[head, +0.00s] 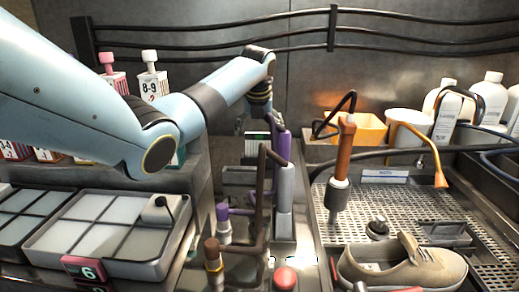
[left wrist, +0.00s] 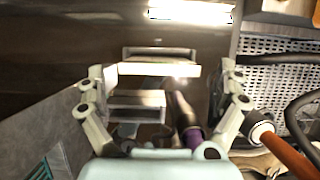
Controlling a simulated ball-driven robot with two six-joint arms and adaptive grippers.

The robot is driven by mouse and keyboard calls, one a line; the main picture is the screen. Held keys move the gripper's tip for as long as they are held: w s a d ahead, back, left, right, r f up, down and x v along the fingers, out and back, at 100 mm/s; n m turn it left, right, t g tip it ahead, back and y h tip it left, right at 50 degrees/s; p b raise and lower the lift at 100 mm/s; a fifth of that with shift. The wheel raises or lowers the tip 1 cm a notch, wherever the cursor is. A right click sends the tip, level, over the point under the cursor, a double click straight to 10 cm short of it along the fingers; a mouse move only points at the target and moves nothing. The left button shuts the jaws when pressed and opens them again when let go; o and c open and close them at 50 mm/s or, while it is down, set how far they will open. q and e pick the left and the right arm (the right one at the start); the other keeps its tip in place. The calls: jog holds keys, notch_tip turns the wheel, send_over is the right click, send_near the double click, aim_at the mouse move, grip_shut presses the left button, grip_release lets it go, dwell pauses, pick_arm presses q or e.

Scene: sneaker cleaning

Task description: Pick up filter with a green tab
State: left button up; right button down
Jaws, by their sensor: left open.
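A small filter with a green tab (head: 256,136) shows partly in the head view, just below my left gripper (head: 264,100), at the back of the middle work area. In the left wrist view, my left gripper (left wrist: 164,100) has its two fingers spread wide with nothing held. A pale flat-edged piece (left wrist: 158,68) lies ahead between the fingers, apart from them. It may be the same filter; no green shows on it clearly there. My right gripper is in neither view.
A purple and grey tool (head: 284,190) and dark pipes stand close below the gripper. An orange-handled tool (head: 344,150) stands to the right, also close to a finger in the wrist view (left wrist: 290,155). A sneaker (head: 405,265) and a sectioned tray (head: 100,245) lie in front.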

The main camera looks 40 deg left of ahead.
aim_at(259, 136)
pick_arm(q)
jog(key=x, duration=0.3)
jog(key=shift+f, duration=0.25)
jog(key=shift+s, duration=0.1)
jog(key=shift+c, duration=0.3)
jog(key=c, duration=0.9)
